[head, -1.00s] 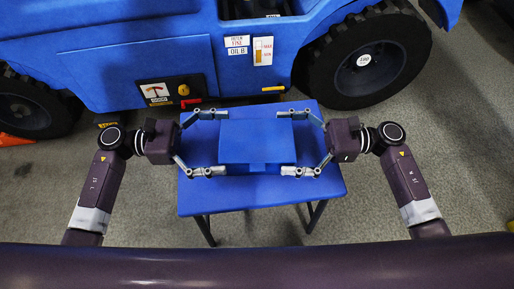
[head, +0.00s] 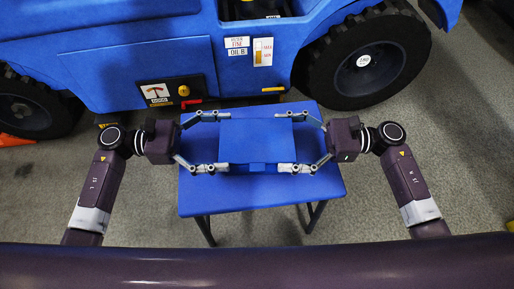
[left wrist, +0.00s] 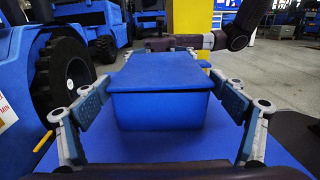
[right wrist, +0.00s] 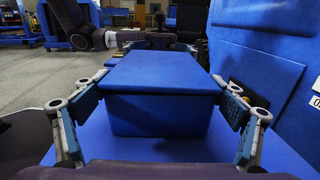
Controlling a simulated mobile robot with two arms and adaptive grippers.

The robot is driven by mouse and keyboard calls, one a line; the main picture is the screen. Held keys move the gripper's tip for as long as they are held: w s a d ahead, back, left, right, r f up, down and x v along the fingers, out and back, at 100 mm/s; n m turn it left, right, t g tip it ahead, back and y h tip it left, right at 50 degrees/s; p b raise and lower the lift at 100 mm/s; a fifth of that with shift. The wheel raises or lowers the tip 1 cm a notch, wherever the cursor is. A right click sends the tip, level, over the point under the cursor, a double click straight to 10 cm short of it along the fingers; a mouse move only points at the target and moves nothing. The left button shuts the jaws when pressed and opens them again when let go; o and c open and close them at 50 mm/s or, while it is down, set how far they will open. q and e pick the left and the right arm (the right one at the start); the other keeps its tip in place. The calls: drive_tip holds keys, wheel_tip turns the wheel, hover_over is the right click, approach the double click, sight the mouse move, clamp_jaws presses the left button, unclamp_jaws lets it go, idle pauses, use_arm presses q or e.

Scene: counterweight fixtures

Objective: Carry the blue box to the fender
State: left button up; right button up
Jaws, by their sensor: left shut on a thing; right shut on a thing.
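The blue box (head: 257,140), with an overhanging lid, is upright over the blue table, between my two grippers. The box also shows in the left wrist view (left wrist: 160,108) and right wrist view (right wrist: 160,112). I cannot tell whether its underside touches the table. The blue fender (head: 318,24) of the vehicle arches over the right-hand wheel.
The blue table (head: 262,195) stands close in front of the blue vehicle (head: 130,55). The vehicle's black right wheel (head: 372,62) is beyond the table's far right corner. Grey floor (head: 440,150) is open to the right. A yellow post (left wrist: 199,20) shows in the left wrist view.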

use_arm(q)
drive_tip(key=shift+r+p, duration=2.1)
drive_tip(key=shift+r, duration=0.2)
use_arm(e)
drive_tip(key=shift+r, duration=2.35)
use_arm(q)
drive_tip(key=shift+r, duration=0.15)
use_arm(e)
drive_tip(key=shift+r, duration=0.15)
